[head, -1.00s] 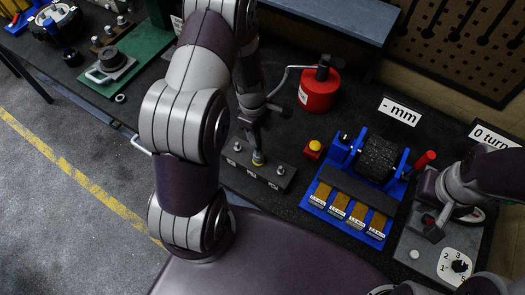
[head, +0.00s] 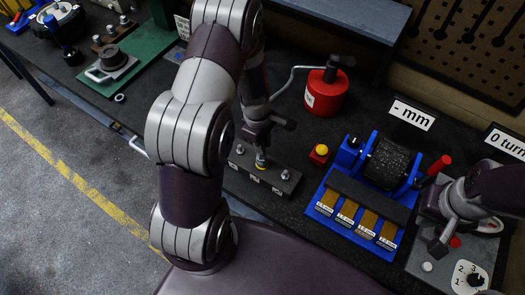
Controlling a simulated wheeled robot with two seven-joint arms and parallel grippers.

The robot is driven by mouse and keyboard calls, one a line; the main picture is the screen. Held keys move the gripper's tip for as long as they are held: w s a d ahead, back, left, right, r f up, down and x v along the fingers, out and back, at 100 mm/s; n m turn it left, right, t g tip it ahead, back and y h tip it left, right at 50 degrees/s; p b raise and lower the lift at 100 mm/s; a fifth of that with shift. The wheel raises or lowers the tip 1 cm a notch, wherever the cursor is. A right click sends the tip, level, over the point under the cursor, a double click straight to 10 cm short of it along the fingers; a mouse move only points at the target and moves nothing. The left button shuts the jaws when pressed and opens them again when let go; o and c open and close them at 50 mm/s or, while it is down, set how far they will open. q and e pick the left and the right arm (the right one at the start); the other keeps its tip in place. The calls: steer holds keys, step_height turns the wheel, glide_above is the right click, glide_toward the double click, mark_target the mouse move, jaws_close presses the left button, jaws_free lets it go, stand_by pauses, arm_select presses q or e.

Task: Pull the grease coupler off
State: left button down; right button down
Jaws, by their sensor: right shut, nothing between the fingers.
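A dark block (head: 287,187) with several metal grease nipples lies on the bench in the middle of the head view. The grease coupler (head: 261,158) is a small greyish cylinder standing over the middle nipple, with a yellow ring at its foot. My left gripper (head: 263,143) points down at the coupler's top. Its fingers are dark and partly hidden, so I cannot tell whether they close on it. A thin grey hose (head: 292,78) runs from the red grease can (head: 326,92) towards this gripper. My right gripper (head: 438,243) is shut and empty over the grey panel at right.
A blue fixture (head: 322,203) with a dark roller and brass strips stands between the arms. A yellow button on a red box (head: 320,153) sits between block and fixture. A dial (head: 470,278) is at lower right. A green plate (head: 125,85) lies at far left.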

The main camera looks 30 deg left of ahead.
arm_select(q)
steer(key=shift+r+p, duration=2.4)
steer(key=shift+r, duration=0.2)
step_height(320, 180, up, 2)
steer(key=p, duration=0.2)
steer(key=shift+r+p, duration=0.25)
steer(key=shift+p, duration=0.05)
steer(key=shift+r, duration=1.2)
